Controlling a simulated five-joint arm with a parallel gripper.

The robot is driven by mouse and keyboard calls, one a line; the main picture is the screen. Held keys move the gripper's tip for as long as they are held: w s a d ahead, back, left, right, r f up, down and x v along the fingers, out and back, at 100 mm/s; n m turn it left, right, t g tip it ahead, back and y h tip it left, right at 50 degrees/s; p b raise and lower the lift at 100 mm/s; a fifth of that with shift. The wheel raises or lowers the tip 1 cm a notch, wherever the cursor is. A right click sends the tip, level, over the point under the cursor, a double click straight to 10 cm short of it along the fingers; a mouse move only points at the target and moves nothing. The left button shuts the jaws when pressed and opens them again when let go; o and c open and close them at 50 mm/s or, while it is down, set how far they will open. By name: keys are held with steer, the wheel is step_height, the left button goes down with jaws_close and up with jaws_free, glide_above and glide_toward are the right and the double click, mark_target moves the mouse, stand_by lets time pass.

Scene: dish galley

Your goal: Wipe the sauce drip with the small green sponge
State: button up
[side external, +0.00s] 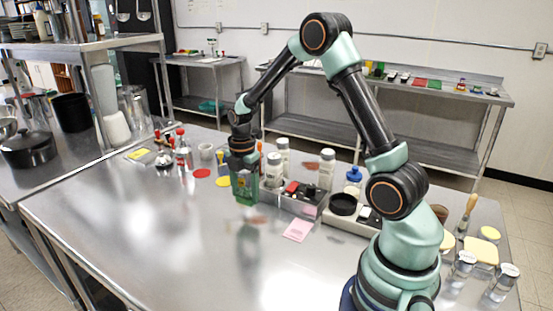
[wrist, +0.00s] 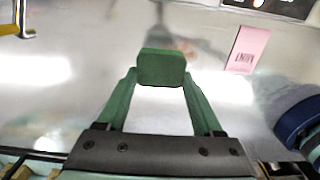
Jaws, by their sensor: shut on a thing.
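My gripper (side external: 245,196) is shut on the small green sponge (wrist: 161,67), which sits between the two green fingertips in the wrist view. In the side view the gripper points down a little above the steel table, and I cannot clearly tell the sponge from the green fingers there. I cannot make out the sauce drip for certain in either view. A blurred dark patch lies on the steel ahead of the sponge in the wrist view, and it may only be a reflection.
A pink note (side external: 298,230) lies right of the gripper; the wrist view shows it too (wrist: 246,50). A grey tray (side external: 303,203) with small items and white bottles (side external: 327,168) stands behind it. A red disc (side external: 201,173) lies behind left. The steel table (side external: 130,225) is clear at front left.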

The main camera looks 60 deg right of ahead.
mark_target(246, 205)
step_height(246, 205, down, 5)
steer(key=shift+f, duration=0.1)
steer(key=shift+s+f, duration=0.15)
steer(key=shift+s, duration=3.6)
steer(key=shift+w, duration=3.8)
steer(key=shift+r, duration=4.1)
